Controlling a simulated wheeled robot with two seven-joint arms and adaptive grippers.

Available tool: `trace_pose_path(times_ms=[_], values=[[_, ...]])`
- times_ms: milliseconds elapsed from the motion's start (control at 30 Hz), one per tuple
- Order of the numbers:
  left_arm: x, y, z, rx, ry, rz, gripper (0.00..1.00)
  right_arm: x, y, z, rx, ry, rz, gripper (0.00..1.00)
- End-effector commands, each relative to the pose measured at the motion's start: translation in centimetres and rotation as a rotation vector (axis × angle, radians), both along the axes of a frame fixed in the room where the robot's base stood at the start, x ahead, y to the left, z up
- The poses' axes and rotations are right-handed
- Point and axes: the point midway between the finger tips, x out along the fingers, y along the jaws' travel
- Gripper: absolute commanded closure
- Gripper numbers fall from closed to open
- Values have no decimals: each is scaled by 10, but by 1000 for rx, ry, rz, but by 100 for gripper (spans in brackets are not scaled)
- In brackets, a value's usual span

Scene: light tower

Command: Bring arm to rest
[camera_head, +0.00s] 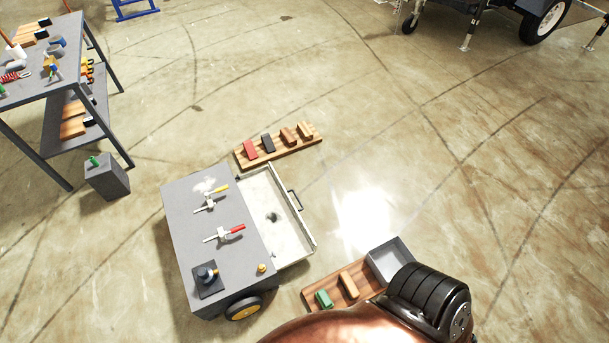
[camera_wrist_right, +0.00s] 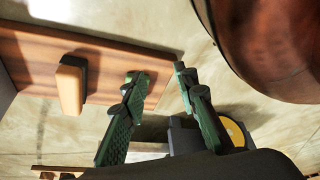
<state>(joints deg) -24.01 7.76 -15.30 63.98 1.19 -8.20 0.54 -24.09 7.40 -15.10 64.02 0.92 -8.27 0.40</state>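My right arm's copper link and black joint fill the bottom of the head view. My right gripper (camera_wrist_right: 158,75) shows only in the right wrist view, its two dark green fingers apart with a gap between them. It is over or beside the end of a wooden board (camera_wrist_right: 40,42); I cannot tell how high. A tan block with a dark part (camera_wrist_right: 72,85) sits on that board, left of the fingers. Something green shows at the left fingertip; I cannot tell whether it is a separate block. My left gripper is in neither view.
In the head view, a grey wheeled cart (camera_head: 190,232) has an open drawer (camera_head: 284,212). Near my arm is a board (camera_head: 335,288) with green and tan blocks and a grey box (camera_head: 389,262). Another block rack (camera_head: 278,149) stands behind. A workbench (camera_head: 42,80) is left.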

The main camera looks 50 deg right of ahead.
Motion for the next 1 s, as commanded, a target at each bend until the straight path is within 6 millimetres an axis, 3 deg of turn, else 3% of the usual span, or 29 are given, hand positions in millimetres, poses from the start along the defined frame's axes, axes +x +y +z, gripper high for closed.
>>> trace_pose_path(times_ms=[33,300,500,633,900,1000], values=[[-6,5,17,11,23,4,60,-5,-5,17,-11,23,-4,73],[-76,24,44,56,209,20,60,-76,-24,44,-56,209,-20,73],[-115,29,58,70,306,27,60,-115,-29,58,-70,306,-27,73],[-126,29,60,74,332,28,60,-127,-31,60,-75,332,-29,73],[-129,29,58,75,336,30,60,-129,-32,58,-75,336,-29,73],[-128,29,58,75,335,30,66,-128,-32,58,-75,335,-29,73]])
